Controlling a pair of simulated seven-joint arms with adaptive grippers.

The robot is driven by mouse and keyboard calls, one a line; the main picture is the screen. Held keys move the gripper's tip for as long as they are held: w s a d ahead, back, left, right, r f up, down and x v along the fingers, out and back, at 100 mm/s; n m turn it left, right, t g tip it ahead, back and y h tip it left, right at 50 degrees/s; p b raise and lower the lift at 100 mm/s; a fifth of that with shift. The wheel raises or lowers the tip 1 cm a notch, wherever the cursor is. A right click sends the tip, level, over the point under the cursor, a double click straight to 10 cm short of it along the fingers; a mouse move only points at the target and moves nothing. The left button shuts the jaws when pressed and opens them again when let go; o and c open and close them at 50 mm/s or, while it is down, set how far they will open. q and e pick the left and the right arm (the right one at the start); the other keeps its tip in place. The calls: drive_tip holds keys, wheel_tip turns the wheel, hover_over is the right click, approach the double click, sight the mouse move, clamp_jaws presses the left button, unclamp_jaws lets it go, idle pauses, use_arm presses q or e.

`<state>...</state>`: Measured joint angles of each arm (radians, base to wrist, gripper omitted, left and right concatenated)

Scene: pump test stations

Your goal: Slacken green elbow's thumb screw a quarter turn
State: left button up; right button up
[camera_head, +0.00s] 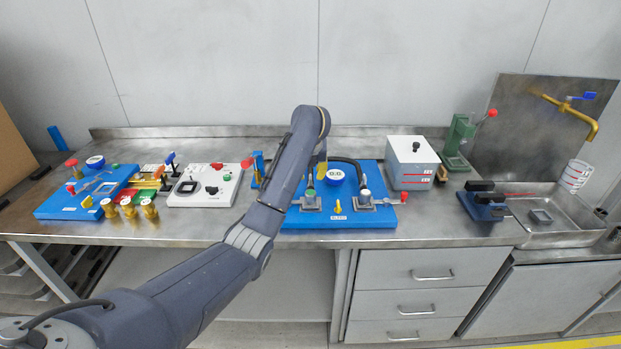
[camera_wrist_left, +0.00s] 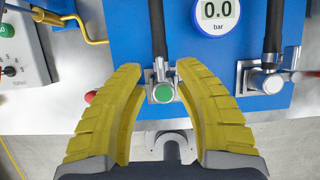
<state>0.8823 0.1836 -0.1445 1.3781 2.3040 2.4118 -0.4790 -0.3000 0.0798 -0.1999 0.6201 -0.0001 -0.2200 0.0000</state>
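The green elbow (camera_wrist_left: 163,92) is a metal fitting with a green round cap, on a black hose at the front of the blue pump board (camera_head: 345,219). In the head view its green cap (camera_head: 310,192) shows just below my left gripper (camera_head: 321,170). In the left wrist view the yellow fingers of my left gripper (camera_wrist_left: 162,72) are apart, one on each side of the elbow. I cannot tell whether they touch it. I cannot make out the thumb screw clearly. My right gripper is not in view.
A second, white-capped elbow (camera_wrist_left: 271,84) stands to the right on the same board. The gauge (camera_wrist_left: 217,14) reads 0.0 bar. A white panel with knobs (camera_head: 204,186) lies to the left. A grey box (camera_head: 411,164) stands to the right.

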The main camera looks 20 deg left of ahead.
sight(310, 177)
use_arm(q)
drive_tip(key=shift+x, duration=1.6)
drive_tip(key=shift+f, duration=0.1)
drive_tip(key=shift+c, duration=0.4)
clamp_jaws()
